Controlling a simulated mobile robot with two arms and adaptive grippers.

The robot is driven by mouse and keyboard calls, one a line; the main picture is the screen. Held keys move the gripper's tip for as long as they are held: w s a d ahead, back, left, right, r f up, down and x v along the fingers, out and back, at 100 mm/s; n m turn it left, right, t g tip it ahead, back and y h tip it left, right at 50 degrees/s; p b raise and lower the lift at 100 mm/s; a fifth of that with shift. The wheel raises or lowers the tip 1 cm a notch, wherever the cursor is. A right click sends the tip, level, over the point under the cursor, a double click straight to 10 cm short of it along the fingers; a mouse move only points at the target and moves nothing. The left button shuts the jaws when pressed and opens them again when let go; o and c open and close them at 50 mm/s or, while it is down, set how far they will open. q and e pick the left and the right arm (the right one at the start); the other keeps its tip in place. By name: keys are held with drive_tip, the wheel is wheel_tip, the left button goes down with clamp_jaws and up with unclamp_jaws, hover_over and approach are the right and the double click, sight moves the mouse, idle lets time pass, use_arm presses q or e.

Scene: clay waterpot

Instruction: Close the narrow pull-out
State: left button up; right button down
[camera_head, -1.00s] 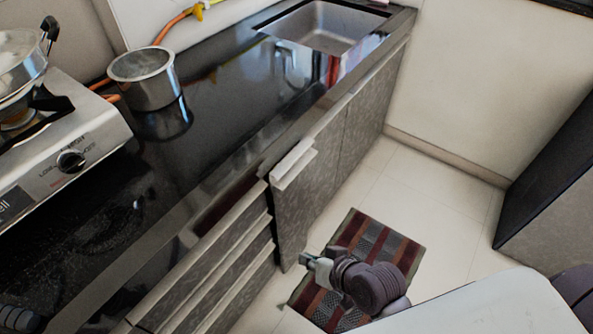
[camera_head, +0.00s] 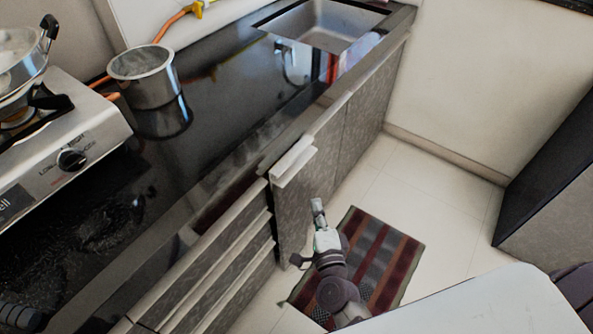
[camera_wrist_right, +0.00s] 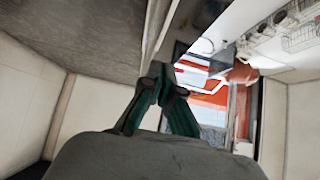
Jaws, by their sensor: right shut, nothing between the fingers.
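The narrow pull-out (camera_head: 297,192) is a tall grey-patterned front with a pale top edge, between the drawers and the other cabinet doors. Its top edge stands out a little from the counter line. My right gripper (camera_head: 318,206) is shut and empty, low beside the pull-out front and pointing along the cabinets toward the far wall. Whether it touches the front is unclear. In the right wrist view its fingers (camera_wrist_right: 162,76) are together, close to a large grey panel at upper left.
Several drawers (camera_head: 215,255) lie to the left of the pull-out. Above are the black counter (camera_head: 215,110), a metal pot (camera_head: 150,88), a stove (camera_head: 60,140) and a sink (camera_head: 325,25). A striped mat (camera_head: 385,260) lies on the floor, which is clear toward the far wall.

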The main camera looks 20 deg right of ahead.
approach(296, 172)
drive_tip(key=w+d+r, duration=0.3)
drive_tip(key=w, duration=0.2)
drive_tip(key=w+a, duration=0.1)
drive_tip(key=w, duration=0.1)
drive_tip(key=shift+a, duration=0.35)
drive_tip(key=shift+w+a, duration=0.3)
drive_tip(key=shift+a, duration=0.05)
